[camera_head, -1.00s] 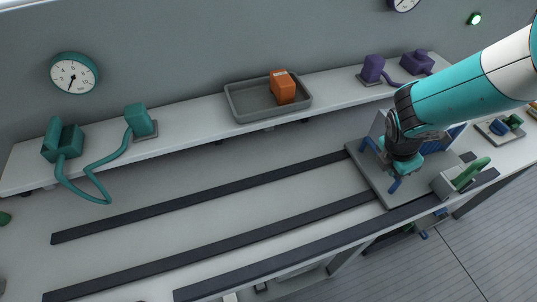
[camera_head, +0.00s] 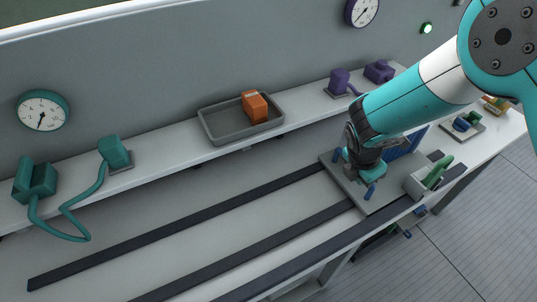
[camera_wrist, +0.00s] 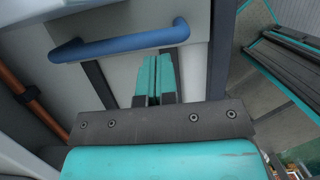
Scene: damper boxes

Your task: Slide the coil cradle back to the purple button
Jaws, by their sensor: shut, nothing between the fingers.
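In the wrist view my teal fingers (camera_wrist: 155,78) are together and empty. A blue bar handle (camera_wrist: 120,42) crosses just beyond them; whether they touch it I cannot tell. Purple fittings stand on the back shelf: a block (camera_head: 339,79) on a grey base and a larger piece (camera_head: 379,71). Which is the purple button is unclear.
A grey tray (camera_head: 222,137) with an orange block (camera_head: 255,105) sits on the shelf. Teal fittings with a hose (camera_head: 70,235) are at left. The rails (camera_head: 190,228) left of the cradle are clear.

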